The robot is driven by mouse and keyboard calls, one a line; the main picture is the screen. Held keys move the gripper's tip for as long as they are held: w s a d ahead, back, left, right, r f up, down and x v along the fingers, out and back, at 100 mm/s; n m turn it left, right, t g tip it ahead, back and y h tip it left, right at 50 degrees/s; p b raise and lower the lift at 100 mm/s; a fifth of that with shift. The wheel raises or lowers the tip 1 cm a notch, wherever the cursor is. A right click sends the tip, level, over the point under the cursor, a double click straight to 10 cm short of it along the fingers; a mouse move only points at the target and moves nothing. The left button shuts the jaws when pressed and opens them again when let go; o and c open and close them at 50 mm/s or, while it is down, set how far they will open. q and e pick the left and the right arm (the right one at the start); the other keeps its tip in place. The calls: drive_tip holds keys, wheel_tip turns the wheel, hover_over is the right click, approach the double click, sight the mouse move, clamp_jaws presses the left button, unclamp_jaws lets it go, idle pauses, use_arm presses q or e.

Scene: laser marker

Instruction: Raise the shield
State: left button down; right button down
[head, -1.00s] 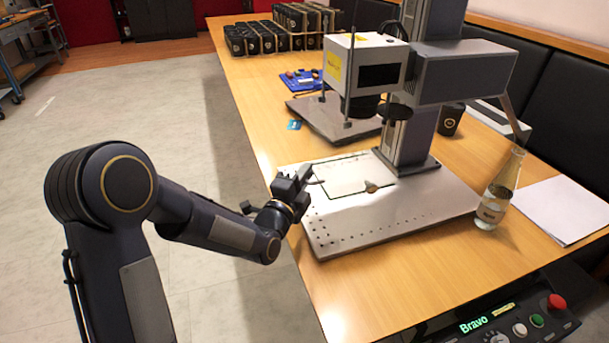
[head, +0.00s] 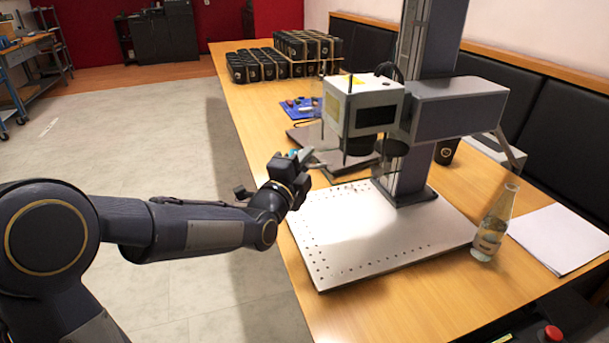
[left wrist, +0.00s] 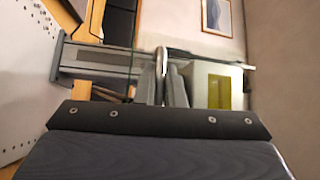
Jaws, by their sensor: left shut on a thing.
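The laser marker stands on the table, with its white head (head: 362,105) above a perforated metal base plate (head: 390,240). Its shield (head: 335,160) is thin and see-through, so its outline is hard to make out; it appears lifted off the plate, below the head. My left gripper (head: 302,158) is at the left side of the marker, above the plate's far left corner. In the left wrist view its fingers (left wrist: 166,88) are closed around a thin metal handle (left wrist: 161,62). My right gripper is out of view.
A glass bottle (head: 493,225) stands at the plate's right edge, with white paper (head: 560,238) beside it. A second grey plate, a blue tray (head: 300,106) and rows of black boxes (head: 285,60) lie farther back. The floor at left is clear.

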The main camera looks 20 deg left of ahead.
use_arm(q)
drive_tip(key=shift+r, duration=0.9)
drive_tip(key=c, duration=1.5)
unclamp_jaws()
drive_tip(key=shift+f, duration=0.1)
drive_tip(key=shift+c, duration=0.2)
drive_tip(key=r+v, duration=0.1)
drive_tip(key=v, duration=0.6)
drive_tip(key=shift+s+f, duration=0.4)
drive_tip(key=shift+f, duration=0.15)
